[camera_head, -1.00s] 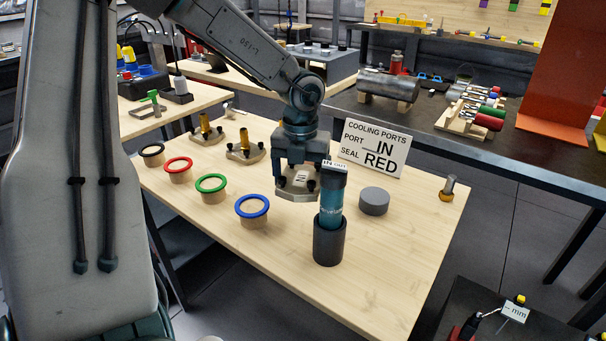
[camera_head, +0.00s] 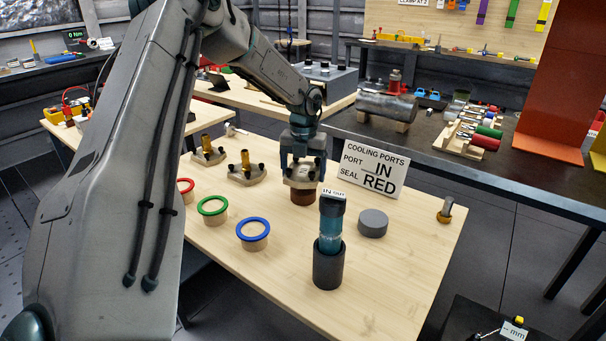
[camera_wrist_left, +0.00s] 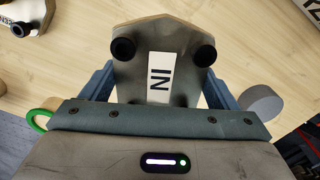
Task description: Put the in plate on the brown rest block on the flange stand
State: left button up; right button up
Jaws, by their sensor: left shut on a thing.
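The in plate (camera_head: 302,178) is a grey metal plate with dark bolt heads; its white IN label shows in the left wrist view (camera_wrist_left: 161,78). My left gripper (camera_head: 302,158) points down and is shut on the plate, with blue fingers on both sides of it. The brown rest block (camera_head: 303,197) is right under the plate on the wooden table. The plate's underside meets or nearly meets the block's top; I cannot tell if it touches. The block's top is hidden by the plate. My right gripper is not in view.
Two other flange plates with brass fittings (camera_head: 246,170) stand at the left. Green (camera_head: 212,206) and blue (camera_head: 253,229) rings sit on round blocks. A dark cup with a teal cylinder (camera_head: 329,262), a grey disc (camera_head: 373,223) and a sign (camera_head: 372,167) are close by.

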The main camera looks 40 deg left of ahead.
aim_at(303, 171)
pick_arm(q)
jog(key=shift+f+p, duration=0.3)
jog(key=shift+f, duration=1.3)
jog(key=o, duration=1.1)
jog(key=shift+o, duration=0.5)
jog(key=shift+d, duration=0.1)
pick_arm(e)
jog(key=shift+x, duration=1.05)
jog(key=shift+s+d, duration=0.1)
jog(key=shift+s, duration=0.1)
pick_arm(q)
notch_tip(303, 171, up, 12)
jog(key=shift+b, duration=0.6)
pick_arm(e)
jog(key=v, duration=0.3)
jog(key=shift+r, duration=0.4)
pick_arm(q)
jog(key=shift+s, duration=0.1)
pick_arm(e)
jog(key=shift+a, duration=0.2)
